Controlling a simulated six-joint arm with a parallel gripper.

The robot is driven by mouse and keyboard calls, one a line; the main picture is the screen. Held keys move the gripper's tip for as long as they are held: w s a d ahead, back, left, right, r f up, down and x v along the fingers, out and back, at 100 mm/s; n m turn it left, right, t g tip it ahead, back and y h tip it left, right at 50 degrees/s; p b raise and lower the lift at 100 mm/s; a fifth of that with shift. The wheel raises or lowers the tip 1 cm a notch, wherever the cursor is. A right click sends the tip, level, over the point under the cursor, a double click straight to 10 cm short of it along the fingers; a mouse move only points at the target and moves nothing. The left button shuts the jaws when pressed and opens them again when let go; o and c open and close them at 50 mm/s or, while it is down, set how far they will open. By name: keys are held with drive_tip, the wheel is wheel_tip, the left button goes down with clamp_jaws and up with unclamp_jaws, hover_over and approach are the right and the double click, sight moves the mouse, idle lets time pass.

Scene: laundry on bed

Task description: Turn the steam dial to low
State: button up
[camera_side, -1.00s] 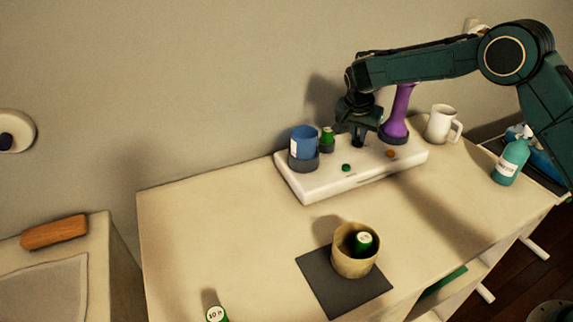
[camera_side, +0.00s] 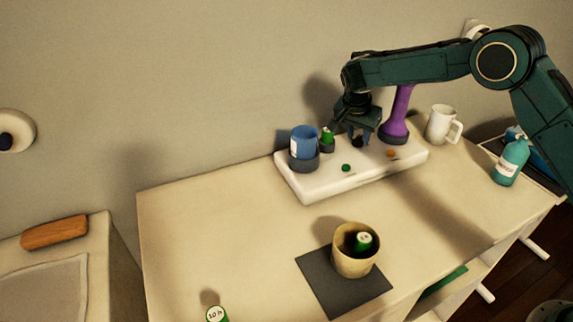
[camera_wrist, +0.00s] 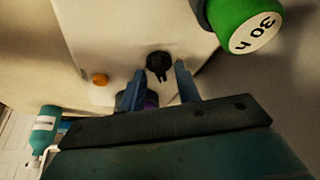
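The steam dial (camera_wrist: 159,65) is a small black knob with a pointer on the white base unit (camera_side: 320,186). In the wrist view it sits just beyond and between my fingertips, its pointer turned toward my gripper and slightly right. In the side view the dial (camera_side: 357,142) shows dark beneath my fingers. My gripper (camera_wrist: 161,73) is open, one finger to each side of the dial, apparently not touching it. In the side view my gripper (camera_side: 359,132) hangs low over the base. Any dial markings are too small to read.
A mug (camera_side: 440,124) stands right. A beige pot (camera_side: 353,262) stands in front.

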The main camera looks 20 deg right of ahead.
drive_tip(key=v, duration=1.3)
drive_tip(key=shift+r, duration=0.45)
drive_tip(key=shift+s+r, duration=0.1)
